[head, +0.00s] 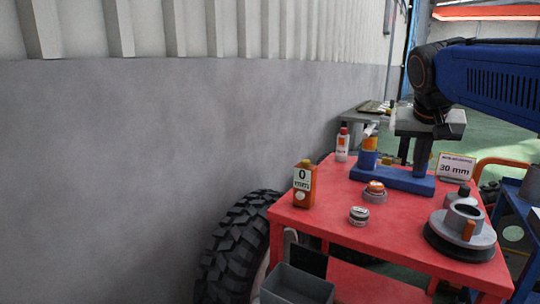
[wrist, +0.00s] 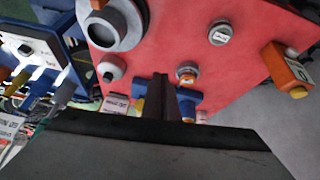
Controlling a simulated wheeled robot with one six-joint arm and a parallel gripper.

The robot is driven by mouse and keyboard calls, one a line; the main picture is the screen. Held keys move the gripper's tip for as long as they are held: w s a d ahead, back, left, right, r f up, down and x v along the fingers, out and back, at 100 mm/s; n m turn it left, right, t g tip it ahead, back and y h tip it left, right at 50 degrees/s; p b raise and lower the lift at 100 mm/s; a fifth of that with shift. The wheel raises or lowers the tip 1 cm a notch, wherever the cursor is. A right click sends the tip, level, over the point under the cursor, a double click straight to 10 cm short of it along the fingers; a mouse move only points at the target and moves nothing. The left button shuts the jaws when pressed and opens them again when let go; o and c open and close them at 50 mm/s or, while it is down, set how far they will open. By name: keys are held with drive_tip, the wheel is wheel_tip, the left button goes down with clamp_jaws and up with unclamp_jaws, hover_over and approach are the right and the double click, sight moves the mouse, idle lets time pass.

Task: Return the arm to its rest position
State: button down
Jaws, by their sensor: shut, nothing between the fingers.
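My gripper (head: 413,150) hangs from the blue arm at the upper right of the head view, above the back of the red table (head: 345,218). In the wrist view its dark fingers (wrist: 160,82) are together with nothing between them. Behind them in that view is the blue stand (wrist: 188,100), partly hidden. In the head view the blue stand (head: 392,180) lies just below and behind the gripper. I cannot tell the exact gap between them.
On the table are an orange-brown bottle (head: 303,188), a white red-capped bottle (head: 342,145), a small tin (head: 358,216), an orange-topped jar (head: 375,190), a 30 mm sign (head: 456,167) and a large grey round part (head: 463,232). A grey wall (head: 150,140) and tyre (head: 235,245) stand left.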

drive_tip(key=s+a+f+n+y, duration=0.1)
drive_tip(key=s+a+f, duration=0.3)
drive_tip(key=s+f, duration=0.6)
drive_tip(key=s+a+f+n+y, duration=0.2)
drive_tip(key=s+a+f+n, duration=0.2)
drive_tip(key=s+f, duration=0.6)
wheel_tip(320, 180, down, 5)
drive_tip(key=shift+s+a+r+n, duration=0.15)
drive_tip(key=shift+a+n, duration=0.15)
drive_tip(key=shift+a, duration=0.5)
